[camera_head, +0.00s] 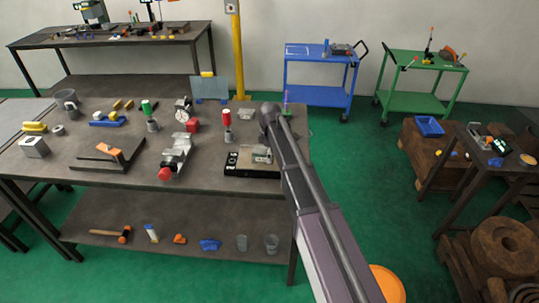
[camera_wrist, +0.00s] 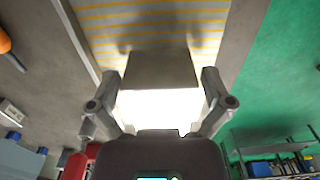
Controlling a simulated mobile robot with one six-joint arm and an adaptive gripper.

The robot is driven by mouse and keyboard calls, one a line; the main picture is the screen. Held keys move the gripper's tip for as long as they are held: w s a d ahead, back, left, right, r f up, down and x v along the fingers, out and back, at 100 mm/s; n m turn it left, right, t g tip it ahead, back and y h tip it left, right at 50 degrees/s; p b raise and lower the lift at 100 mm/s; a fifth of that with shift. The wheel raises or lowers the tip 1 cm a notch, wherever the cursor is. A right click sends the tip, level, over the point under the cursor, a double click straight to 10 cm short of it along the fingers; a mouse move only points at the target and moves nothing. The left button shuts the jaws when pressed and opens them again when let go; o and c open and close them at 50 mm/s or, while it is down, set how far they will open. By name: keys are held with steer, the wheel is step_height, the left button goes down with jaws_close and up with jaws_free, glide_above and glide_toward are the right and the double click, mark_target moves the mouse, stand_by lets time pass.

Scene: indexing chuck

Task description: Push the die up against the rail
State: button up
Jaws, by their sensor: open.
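In the wrist view, a block that looks like the die (camera_wrist: 160,68) has a dark grey face and a very bright near face. It lies over a grey surface with yellow stripes (camera_wrist: 150,20). My gripper (camera_wrist: 163,82) is open, with one finger on each side of the block in the picture; contact cannot be told. A straight pale-edged strip, possibly the rail (camera_wrist: 76,38), runs along the left of the stripes, with a gap between it and the block. In the head view my arm hides most of the gripper above the table's right end.
The grey workbench (camera_head: 75,190) carries a black-based unit (camera_head: 250,172), a clamp-like tool with a red end (camera_head: 175,155) and a red-topped tool (camera_head: 227,125) left of my arm. Green floor (camera_wrist: 280,70) lies beyond the bench edge at right. Blue (camera_head: 318,95) and green carts (camera_head: 415,102) stand behind.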

stand_by(0.3)
steer(key=c, duration=1.2)
steer(key=shift+o, duration=0.2)
steer(key=shift+w+d, duration=0.1)
steer(key=shift+w, duration=1.85)
steer(key=o, duration=1.2)
steer(key=shift+c, duration=0.2)
